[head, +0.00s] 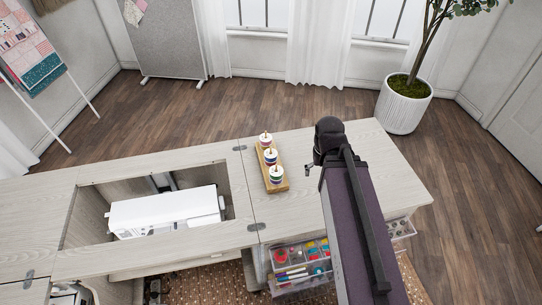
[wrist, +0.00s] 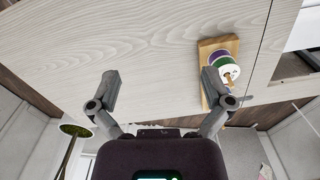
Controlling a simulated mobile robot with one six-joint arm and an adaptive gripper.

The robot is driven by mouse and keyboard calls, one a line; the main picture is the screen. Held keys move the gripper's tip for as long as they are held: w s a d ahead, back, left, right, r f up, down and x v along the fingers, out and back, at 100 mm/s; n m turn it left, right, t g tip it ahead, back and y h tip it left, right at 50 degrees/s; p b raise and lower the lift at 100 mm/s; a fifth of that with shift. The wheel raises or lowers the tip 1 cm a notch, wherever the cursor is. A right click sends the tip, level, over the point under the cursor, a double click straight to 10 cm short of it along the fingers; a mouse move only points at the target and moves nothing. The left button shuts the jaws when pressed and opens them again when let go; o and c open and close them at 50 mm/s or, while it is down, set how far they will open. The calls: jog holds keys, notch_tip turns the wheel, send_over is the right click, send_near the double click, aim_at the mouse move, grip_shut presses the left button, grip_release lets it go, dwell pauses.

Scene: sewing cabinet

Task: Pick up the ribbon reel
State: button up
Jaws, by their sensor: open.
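Ribbon reels (head: 270,156) stand in a row of three on a wooden peg board (head: 278,187), on the pale cabinet top. They have white tops and coloured bands; the front one shows green. In the wrist view a reel with a green band (wrist: 229,70) and a purple one beside it show on the board (wrist: 231,44) at the upper right. My gripper (wrist: 160,76) is open, with nothing between its fingers. Its right finger overlaps the board's edge in the picture; I cannot tell whether they touch. In the head view the gripper (head: 311,166) is right of the reels.
A white sewing machine (head: 166,211) sits in the cabinet's recess, left of the reels. A clear organizer (head: 300,262) with coloured supplies is below the front edge. The cabinet top (head: 385,165) is bare to the right. A potted plant (head: 404,105) stands on the floor behind.

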jog(key=w+a+m, duration=0.2)
jog(key=w+a, duration=0.5)
jog(key=w, duration=0.4)
jog(key=r+m+p, duration=0.1)
jog(key=m, duration=0.1)
send_over(270, 154)
jog(key=shift+s, duration=0.2)
jog(key=shift+f, duration=0.15)
notch_tip(270, 154, down, 8)
jog(key=b, duration=0.8)
jog(key=shift+f+b, duration=0.2)
jog(key=shift+b, duration=0.15)
jog(key=f+b, duration=0.3)
jog(key=shift+w+d+f, duration=0.1)
jog(key=shift+w+f, duration=0.1)
jog(key=shift+w, duration=0.15)
jog(key=shift+f+b, duration=0.9)
jog(key=shift+b, duration=0.2)
